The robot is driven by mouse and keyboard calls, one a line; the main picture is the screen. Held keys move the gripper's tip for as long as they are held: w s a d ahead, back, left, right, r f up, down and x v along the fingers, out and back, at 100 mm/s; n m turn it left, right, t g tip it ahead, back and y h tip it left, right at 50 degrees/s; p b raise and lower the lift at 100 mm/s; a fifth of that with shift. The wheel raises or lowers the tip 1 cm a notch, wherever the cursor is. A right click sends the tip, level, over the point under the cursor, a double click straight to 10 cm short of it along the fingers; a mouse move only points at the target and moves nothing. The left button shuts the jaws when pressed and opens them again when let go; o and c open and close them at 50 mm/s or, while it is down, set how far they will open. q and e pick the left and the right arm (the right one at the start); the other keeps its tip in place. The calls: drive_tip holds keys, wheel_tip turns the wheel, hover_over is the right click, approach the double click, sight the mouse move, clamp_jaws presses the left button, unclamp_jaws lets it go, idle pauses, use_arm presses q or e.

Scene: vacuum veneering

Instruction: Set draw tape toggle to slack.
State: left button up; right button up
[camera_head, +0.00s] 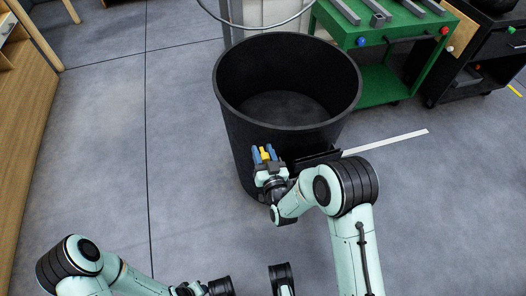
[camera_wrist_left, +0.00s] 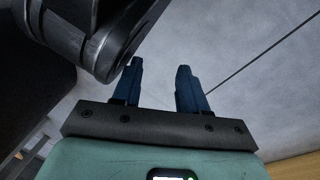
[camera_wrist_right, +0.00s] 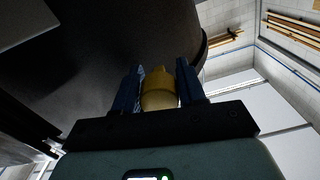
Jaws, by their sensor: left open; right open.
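A yellow rounded knob (camera_wrist_right: 158,92), which looks like the toggle, is between the blue fingers of my right gripper (camera_wrist_right: 159,85) in the right wrist view. The fingers are open around it, and I cannot tell whether either touches it. In the head view the yellow piece (camera_head: 265,154) shows between the fingertips of my right gripper (camera_head: 264,152), at the near side of a black bin. A pale flat strip (camera_head: 390,142), perhaps the tape, sticks out to the right from behind a dark bracket (camera_head: 316,158). My left gripper (camera_wrist_left: 160,75) is open and empty in the left wrist view.
The large open black bin (camera_head: 236,135) stands in front of me. A green cart (camera_head: 385,80) with grey bars and a dark cart (camera_head: 480,65) stand behind right. A wooden cabinet (camera_head: 25,130) is at the left. Grey floor between is clear.

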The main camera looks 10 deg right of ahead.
drive_tip(key=shift+o, duration=1.2)
use_arm(q)
drive_tip(key=shift+t, duration=0.6)
drive_tip(key=w+r, duration=0.1)
drive_tip(key=w+r+p, duration=0.1)
drive_tip(key=w+r, duration=0.1)
drive_tip(key=shift+w+d+p, duration=0.25)
drive_tip(key=shift+d+p, duration=0.05)
drive_tip(key=shift+p, duration=0.05)
use_arm(e)
drive_tip(key=s, duration=1.3)
drive_tip(key=shift+s+d, duration=0.2)
drive_tip(key=shift+c, duration=0.2)
